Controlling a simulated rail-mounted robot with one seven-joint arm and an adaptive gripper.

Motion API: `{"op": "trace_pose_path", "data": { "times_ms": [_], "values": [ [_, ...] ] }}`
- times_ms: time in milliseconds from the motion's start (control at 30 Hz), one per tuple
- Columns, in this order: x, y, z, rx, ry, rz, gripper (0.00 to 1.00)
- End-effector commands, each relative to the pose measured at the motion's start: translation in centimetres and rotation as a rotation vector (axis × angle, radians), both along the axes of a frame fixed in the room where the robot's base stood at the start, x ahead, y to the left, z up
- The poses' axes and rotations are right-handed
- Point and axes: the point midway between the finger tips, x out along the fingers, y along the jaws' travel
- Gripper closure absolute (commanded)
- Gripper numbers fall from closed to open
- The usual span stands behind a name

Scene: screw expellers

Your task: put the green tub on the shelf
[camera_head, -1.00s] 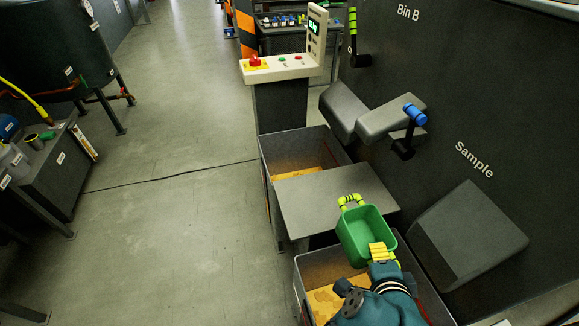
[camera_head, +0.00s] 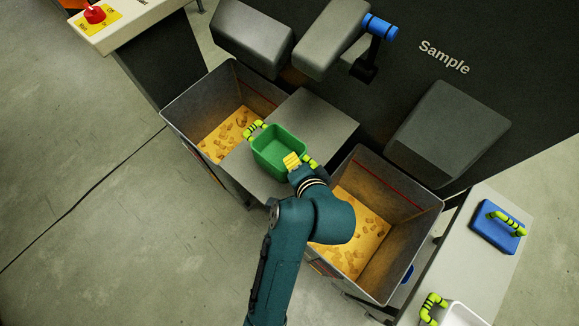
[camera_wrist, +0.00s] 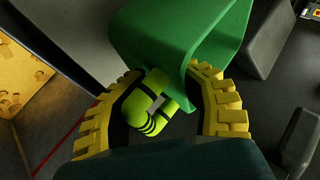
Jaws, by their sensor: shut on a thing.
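The green tub (camera_head: 280,149) is open at the top and looks empty. It has yellow-green handles with black bands at opposite ends. My gripper (camera_head: 295,163) is shut on the handle nearest my arm. In the wrist view, this handle (camera_wrist: 150,105) sits between the yellow fingers, with the tub (camera_wrist: 180,35) just beyond. The grey shelf (camera_head: 318,117) is a flat plate between two bins. In the head view the tub overlaps the shelf's near part. I cannot tell whether it touches the shelf.
Open bins with yellow-brown flakes stand on both sides of the shelf, a left bin (camera_head: 180,112) and a right bin (camera_head: 425,205). Grey chutes (camera_head: 450,130) jut from the dark machine wall behind. A side table (camera_head: 465,262) at right holds a blue handled object (camera_head: 490,228).

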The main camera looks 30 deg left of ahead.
Motion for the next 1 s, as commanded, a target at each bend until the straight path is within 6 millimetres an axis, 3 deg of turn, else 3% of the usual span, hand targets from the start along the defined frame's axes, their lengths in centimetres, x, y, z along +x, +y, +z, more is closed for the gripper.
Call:
{"op": "trace_pose_path", "data": {
  "times_ms": [300,667,700,800,900,1000],
  "values": [
    [0.0,0.0,-5.8,0.001,-0.002,0.0,1.0],
    [0.0,0.0,-5.9,0.001,-0.002,0.0,1.0],
    [0.0,0.0,-6.0,0.001,-0.002,0.0,0.77],
    [0.0,0.0,-6.0,0.001,-0.002,0.0,0.58],
    [0.0,0.0,-6.0,0.001,-0.001,0.0,0.42],
    [0.0,0.0,-6.0,0.0,-0.002,0.0,0.42]
  ]
}}
